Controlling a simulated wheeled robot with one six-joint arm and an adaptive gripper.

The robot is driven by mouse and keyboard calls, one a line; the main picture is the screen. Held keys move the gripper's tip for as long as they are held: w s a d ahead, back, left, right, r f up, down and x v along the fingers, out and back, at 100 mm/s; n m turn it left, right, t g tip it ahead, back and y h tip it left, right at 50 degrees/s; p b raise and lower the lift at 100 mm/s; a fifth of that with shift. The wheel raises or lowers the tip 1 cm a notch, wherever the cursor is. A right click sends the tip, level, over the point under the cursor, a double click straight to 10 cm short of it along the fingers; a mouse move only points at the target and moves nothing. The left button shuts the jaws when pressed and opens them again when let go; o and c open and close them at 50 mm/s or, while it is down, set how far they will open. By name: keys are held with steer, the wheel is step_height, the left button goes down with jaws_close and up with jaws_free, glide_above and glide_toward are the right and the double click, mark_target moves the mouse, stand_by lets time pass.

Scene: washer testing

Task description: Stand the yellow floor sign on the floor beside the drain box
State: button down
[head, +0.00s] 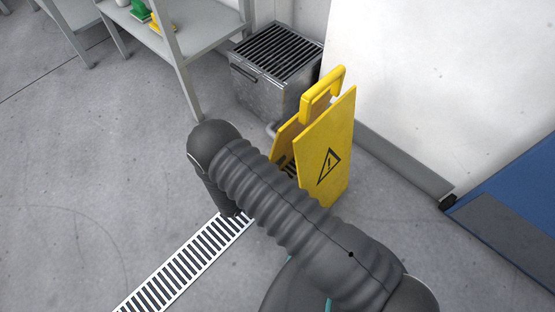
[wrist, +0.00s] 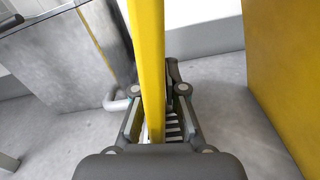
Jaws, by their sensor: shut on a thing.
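The yellow floor sign (head: 330,150) is upright with its two panels spread, a handle on top and a black warning triangle on the near panel. It is just in front of the drain box (head: 255,90), a grey metal box with a slatted top. My arm hides the sign's lower part, so I cannot tell whether it touches the floor. In the wrist view my gripper (wrist: 155,105) is shut on one yellow panel (wrist: 147,50). The sign's other panel (wrist: 282,70) is at the right. The drain box (wrist: 65,65) is at the left. My gripper is hidden in the head view.
A slotted floor drain (head: 185,262) runs at the lower left. A grey shelf (head: 200,48) with green and yellow items stands at the upper left. A white wall panel (head: 430,80) and a blue item (head: 515,195) are at the right. The floor at left is clear.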

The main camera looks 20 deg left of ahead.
steer(key=shift+r, duration=0.1)
steer(key=c, duration=1.2)
jaws_free()
steer(key=shift+c, duration=0.2)
steer(key=v, duration=1.2)
steer(key=shift+b, duration=0.4)
